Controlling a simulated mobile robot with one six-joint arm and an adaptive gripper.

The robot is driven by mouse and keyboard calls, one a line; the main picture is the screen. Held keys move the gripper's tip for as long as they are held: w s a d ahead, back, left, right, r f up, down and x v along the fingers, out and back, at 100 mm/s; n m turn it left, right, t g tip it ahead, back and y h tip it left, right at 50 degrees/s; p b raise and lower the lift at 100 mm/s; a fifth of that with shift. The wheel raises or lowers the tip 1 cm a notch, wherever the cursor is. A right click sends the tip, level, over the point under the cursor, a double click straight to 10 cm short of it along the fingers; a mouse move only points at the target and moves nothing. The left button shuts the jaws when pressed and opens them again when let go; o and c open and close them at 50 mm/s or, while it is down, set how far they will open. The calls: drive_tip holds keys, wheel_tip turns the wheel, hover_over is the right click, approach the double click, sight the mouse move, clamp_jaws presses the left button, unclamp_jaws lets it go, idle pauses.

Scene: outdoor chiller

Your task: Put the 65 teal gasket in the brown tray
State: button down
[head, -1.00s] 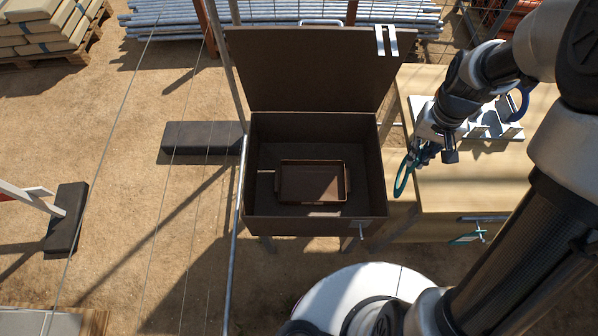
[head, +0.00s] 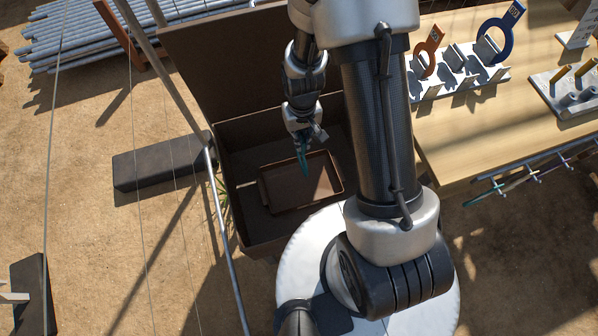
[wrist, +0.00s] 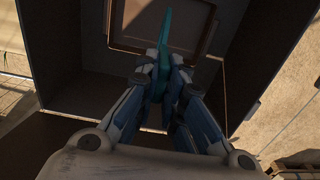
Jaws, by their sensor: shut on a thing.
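My gripper (head: 303,142) is shut on the teal gasket (head: 303,160) and holds it over the open brown box. The gasket shows nearly edge-on, so its ring and number cannot be read. In the wrist view the gasket (wrist: 164,38) points up from between the fingers (wrist: 160,75), across the tray (wrist: 120,45). Whether it touches the tray cannot be told.
The brown box (head: 240,215) has walls around the tray and a raised lid (head: 225,65) at the back. On the wooden table (head: 470,135) at right, a white rack (head: 455,85) holds an orange gasket (head: 430,50) and a blue gasket (head: 510,32). A metal rail (head: 222,225) stands left of the box.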

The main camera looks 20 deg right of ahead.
sight(301, 163)
wheel_tip(301, 163, down, 17)
drive_tip(key=b, duration=0.4)
drive_tip(key=shift+r+b, duration=0.1)
drive_tip(key=shift+b, duration=0.25)
drive_tip(key=shift+f, duration=0.25)
drive_tip(key=c, duration=1.7)
unclamp_jaws()
drive_tip(key=shift+r, duration=0.1)
drive_tip(key=shift+r, duration=0.1)
